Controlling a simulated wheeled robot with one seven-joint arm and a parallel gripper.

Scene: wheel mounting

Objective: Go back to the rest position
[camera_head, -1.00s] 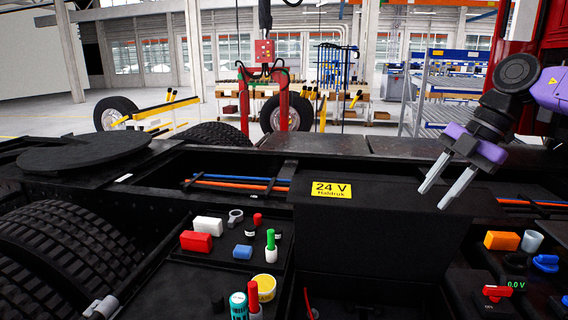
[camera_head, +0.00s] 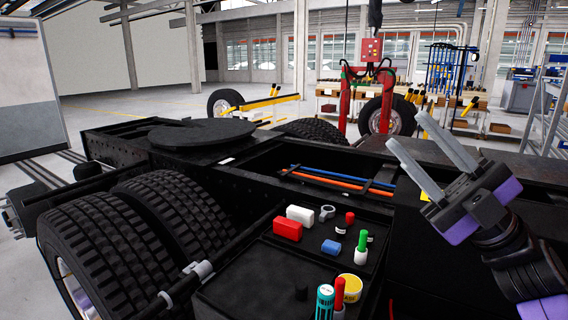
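My gripper (camera_head: 432,158) is at the right of the head view. Its two grey fingers point up and to the left and stand apart, with nothing between them. It is above the dark truck frame, and its purple and black wrist hides part of the frame and most of the yellow label (camera_head: 425,190). The frame carries a round black coupling plate (camera_head: 200,133) at the left.
Black tyres (camera_head: 150,235) are at the lower left. A dark tray (camera_head: 262,275) holds a red box (camera_head: 288,229), a white box (camera_head: 300,215), a blue block (camera_head: 331,247) and several small bottles. A red hoist stand (camera_head: 348,100) and a wheel (camera_head: 388,117) stand behind. Open floor lies at the back left.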

